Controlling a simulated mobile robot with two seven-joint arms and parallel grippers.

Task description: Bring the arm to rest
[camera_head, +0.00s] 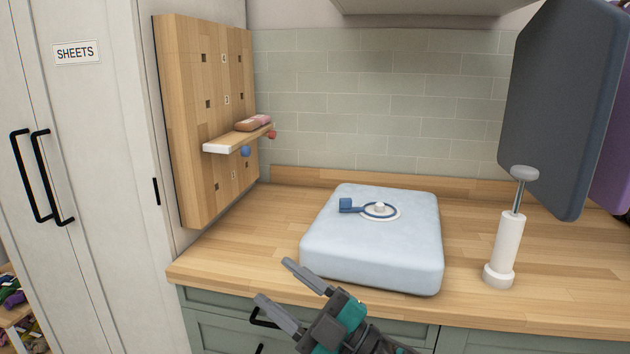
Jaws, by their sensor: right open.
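My right gripper (283,285) is at the bottom middle of the head view, in front of the counter's front edge. Its two grey fingers are spread apart with nothing between them. It points up and to the left and looks apart from the light blue padded block (370,250) on the counter. A blue and white round fitting (379,210) with a small blue tab lies on top of that block. My left gripper is not in view.
A wooden counter (250,234) runs above green drawers with black handles. A white post (506,250) with a grey knob stands at right, near a hanging dark panel (565,100). A wooden board (198,90) with a small shelf (222,143) is on the left wall, beside a "SHEETS" cabinet (90,130).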

